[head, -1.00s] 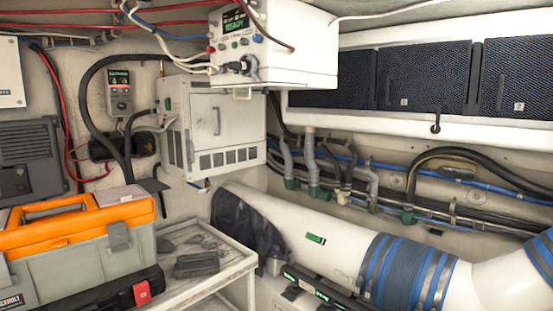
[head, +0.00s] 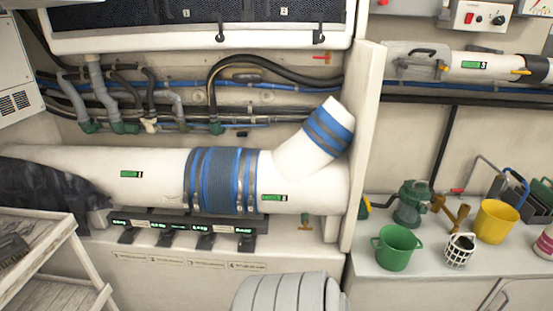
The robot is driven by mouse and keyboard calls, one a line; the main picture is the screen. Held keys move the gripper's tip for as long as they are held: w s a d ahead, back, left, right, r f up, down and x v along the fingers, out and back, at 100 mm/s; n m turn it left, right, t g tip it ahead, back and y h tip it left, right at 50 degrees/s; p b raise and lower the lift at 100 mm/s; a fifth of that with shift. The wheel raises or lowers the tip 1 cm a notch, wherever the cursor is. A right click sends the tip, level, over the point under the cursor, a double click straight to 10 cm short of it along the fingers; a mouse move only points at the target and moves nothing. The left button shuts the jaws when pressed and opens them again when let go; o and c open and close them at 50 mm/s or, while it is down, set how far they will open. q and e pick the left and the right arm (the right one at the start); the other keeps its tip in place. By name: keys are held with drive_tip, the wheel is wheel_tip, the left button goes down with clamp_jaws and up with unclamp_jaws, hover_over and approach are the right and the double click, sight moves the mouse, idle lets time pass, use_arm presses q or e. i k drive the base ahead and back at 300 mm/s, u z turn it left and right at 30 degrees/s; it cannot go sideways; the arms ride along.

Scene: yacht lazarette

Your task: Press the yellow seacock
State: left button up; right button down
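A brass-yellow fitting (head: 460,216) stands on the white counter at the right in the head view, between a green fitting (head: 412,203) and a yellow bucket (head: 497,221). It looks like a valve, but it is small, and I cannot tell for sure that it is the yellow seacock. Neither of my grippers is in view.
The white counter (head: 375,285) also holds a green bucket (head: 398,248) and a white basket (head: 459,250). A white partition (head: 366,150) divides it from the white pipe (head: 150,170). A grey ribbed object (head: 285,292) is at the bottom centre. A white shelf rack (head: 55,250) stands at left.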

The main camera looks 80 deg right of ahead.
sight(368, 202)
drive_tip(key=u, duration=0.5)
drive_tip(key=k, duration=2.8)
drive_tip(key=z, duration=1.15)
